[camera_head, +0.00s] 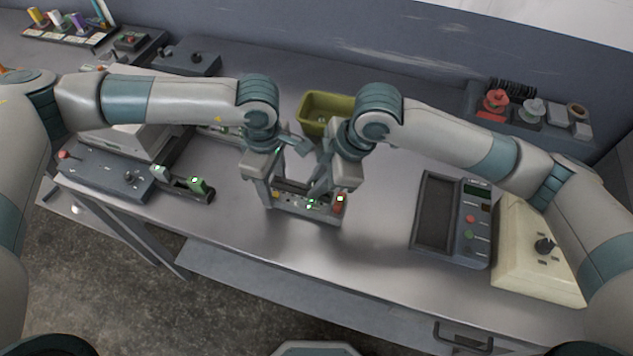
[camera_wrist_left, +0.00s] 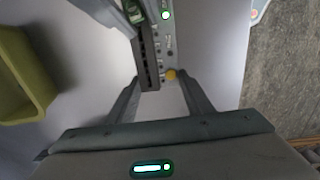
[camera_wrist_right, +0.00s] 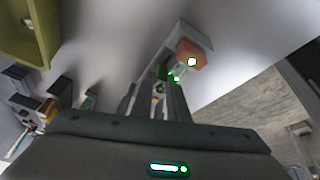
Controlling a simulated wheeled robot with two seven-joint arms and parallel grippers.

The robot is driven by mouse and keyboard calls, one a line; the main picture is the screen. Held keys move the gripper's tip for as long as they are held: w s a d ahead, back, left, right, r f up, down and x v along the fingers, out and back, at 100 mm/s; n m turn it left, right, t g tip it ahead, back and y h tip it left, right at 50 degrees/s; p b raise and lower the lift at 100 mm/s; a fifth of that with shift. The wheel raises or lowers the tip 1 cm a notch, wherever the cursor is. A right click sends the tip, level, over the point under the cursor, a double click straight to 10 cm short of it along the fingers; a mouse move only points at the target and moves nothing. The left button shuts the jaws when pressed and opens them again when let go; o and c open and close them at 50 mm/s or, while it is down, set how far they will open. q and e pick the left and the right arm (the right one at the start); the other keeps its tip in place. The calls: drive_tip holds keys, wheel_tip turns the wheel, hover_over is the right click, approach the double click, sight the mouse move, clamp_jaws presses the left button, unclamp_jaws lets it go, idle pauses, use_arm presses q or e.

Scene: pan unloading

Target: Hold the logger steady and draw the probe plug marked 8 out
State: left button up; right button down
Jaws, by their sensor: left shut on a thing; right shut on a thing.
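The logger (camera_head: 292,208) is a narrow grey unit near the table's front edge, with lit green lamps, a yellow button (camera_wrist_left: 170,75) at one end and a red block (camera_wrist_right: 190,56) at the other. My left gripper (camera_head: 272,194) is shut on the logger's yellow-button end; in the left wrist view its fingers (camera_wrist_left: 160,92) stand on both sides of it. My right gripper (camera_head: 320,188) is over the logger's middle, its fingers (camera_wrist_right: 157,98) close together on a small plug, mostly hidden between them. I cannot read its number or tell whether it is still seated.
An olive bin (camera_head: 318,112) stands behind the logger. A small block with green parts (camera_head: 190,186) and a grey switch box (camera_head: 110,172) lie to the left. A dark panel device (camera_head: 452,218) and a cream box with a knob (camera_head: 540,245) lie right. Table between is clear.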

drive_tip(key=shift+r, duration=0.8)
idle(0.6)
drive_tip(key=shift+s+a+r, duration=0.15)
drive_tip(key=shift+r, duration=0.95)
use_arm(q)
drive_tip(key=o, duration=1.4)
drive_tip(key=shift+s+f, duration=0.1)
use_arm(e)
drive_tip(key=shift+s+a+r, duration=0.1)
drive_tip(key=shift+r, duration=0.05)
use_arm(q)
wheel_tip(320, 180, up, 12)
drive_tip(key=shift+r, duration=0.15)
use_arm(e)
drive_tip(key=shift+f, duration=0.2)
